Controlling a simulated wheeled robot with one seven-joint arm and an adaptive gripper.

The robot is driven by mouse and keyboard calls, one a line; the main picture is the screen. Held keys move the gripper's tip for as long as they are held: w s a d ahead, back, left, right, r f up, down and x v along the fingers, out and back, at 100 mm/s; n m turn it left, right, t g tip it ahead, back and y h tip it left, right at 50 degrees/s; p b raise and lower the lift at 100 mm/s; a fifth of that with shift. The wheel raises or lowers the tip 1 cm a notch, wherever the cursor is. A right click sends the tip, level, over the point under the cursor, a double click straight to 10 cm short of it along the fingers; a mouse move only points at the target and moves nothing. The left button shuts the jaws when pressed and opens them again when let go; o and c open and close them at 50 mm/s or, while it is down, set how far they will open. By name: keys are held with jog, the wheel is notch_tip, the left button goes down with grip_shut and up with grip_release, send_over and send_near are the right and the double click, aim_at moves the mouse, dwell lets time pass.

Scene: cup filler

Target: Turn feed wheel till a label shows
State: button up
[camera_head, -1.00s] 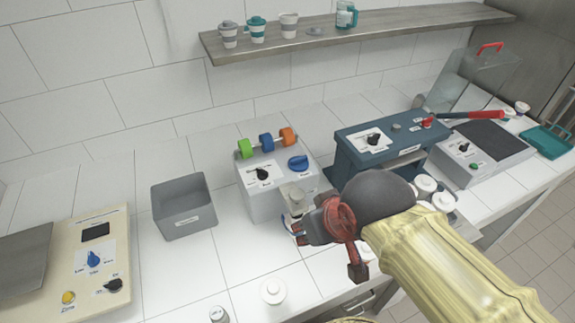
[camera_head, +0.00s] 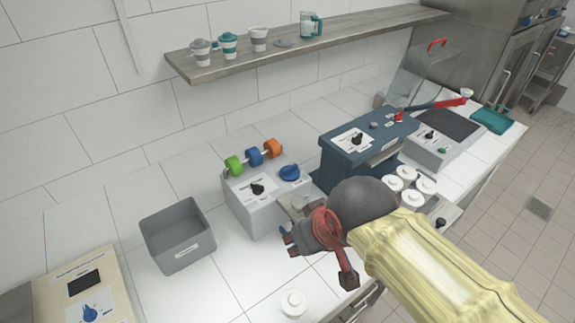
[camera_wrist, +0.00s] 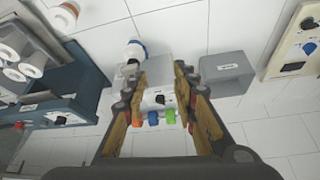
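A light grey box machine (camera_head: 250,213) carries green (camera_head: 233,165), blue (camera_head: 254,157) and orange (camera_head: 273,148) rolls on a bar. Its front has a black knob (camera_head: 258,189) and a blue wheel (camera_head: 290,173), which looks like the feed wheel. I can make out no fed-out label. My gripper (camera_head: 289,245) is in front of the machine's lower right, apart from the wheel. In the wrist view my gripper (camera_wrist: 158,78) is open and empty, with the machine (camera_wrist: 155,90) beyond its fingers; the left finger seems to hide the wheel.
A white cup with a blue band (camera_wrist: 135,50) shows near the machine in the wrist view. A grey bin (camera_head: 178,235) stands left, a dark blue machine (camera_head: 338,160) right. A shelf with cups (camera_head: 215,68) is above.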

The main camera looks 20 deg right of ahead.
jog(key=n+g+h+p, duration=0.5)
jog(key=n+p, duration=0.5)
jog(key=n, duration=1)
send_near(290, 168)
jog(key=x, duration=0.2)
jog(key=shift+y, duration=0.3)
jog(key=x, duration=0.6)
jog(key=shift+w+d+f, duration=0.15)
jog(key=shift+d+f, duration=0.05)
jog(key=shift+d, duration=0.05)
jog(key=shift+c, duration=1.1)
